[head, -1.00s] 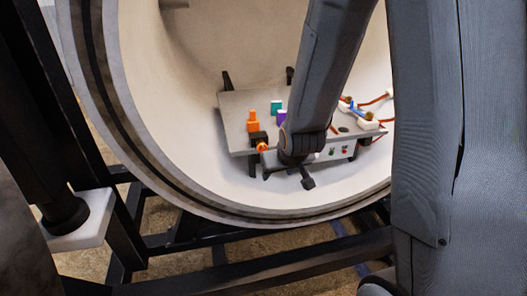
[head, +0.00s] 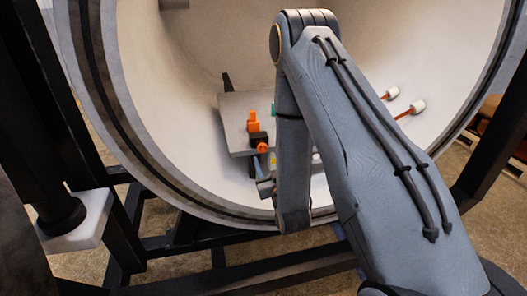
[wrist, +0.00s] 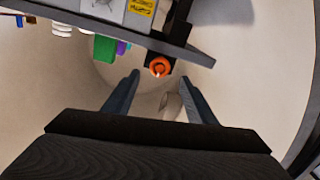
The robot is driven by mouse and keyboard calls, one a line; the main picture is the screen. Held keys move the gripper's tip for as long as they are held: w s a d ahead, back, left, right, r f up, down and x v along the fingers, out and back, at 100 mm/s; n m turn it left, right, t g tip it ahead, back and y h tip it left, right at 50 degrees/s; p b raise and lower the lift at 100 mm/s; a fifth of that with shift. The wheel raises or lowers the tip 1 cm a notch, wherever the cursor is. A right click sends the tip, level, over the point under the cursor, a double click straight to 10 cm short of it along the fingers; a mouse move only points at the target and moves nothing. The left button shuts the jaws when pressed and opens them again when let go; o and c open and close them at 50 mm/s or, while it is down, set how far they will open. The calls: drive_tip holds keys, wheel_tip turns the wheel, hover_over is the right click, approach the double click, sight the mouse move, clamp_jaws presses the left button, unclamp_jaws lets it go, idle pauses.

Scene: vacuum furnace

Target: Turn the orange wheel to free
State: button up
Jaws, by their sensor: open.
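The orange wheel (head: 262,147) sits on the front of a black block (head: 258,138) at the left front edge of the grey bench inside the furnace. In the wrist view the orange wheel (wrist: 160,67) shows beyond and between my fingertips, near the top middle, with a light mark on its face. My gripper (wrist: 160,85) is open and empty. Its fingers stand either side of the wheel in the picture; I see no contact. In the head view my gripper (head: 265,185) is partly hidden by my arm, just below the wheel.
The grey bench (head: 233,112) carries an orange block-shaped part (head: 253,122) near the wheel. My arm hides most of its right side. White-ended red rods (head: 416,107) show at the right. The curved furnace wall (head: 150,70) surrounds the bench. A green part (wrist: 104,48) hangs near the wheel.

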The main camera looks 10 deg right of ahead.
sight(263, 149)
drive_tip(key=w+p, duration=0.1)
drive_tip(key=w, duration=0.5)
drive_tip(key=shift+w, duration=0.25)
drive_tip(key=c, duration=1)
drive_tip(key=shift+c, duration=0.2)
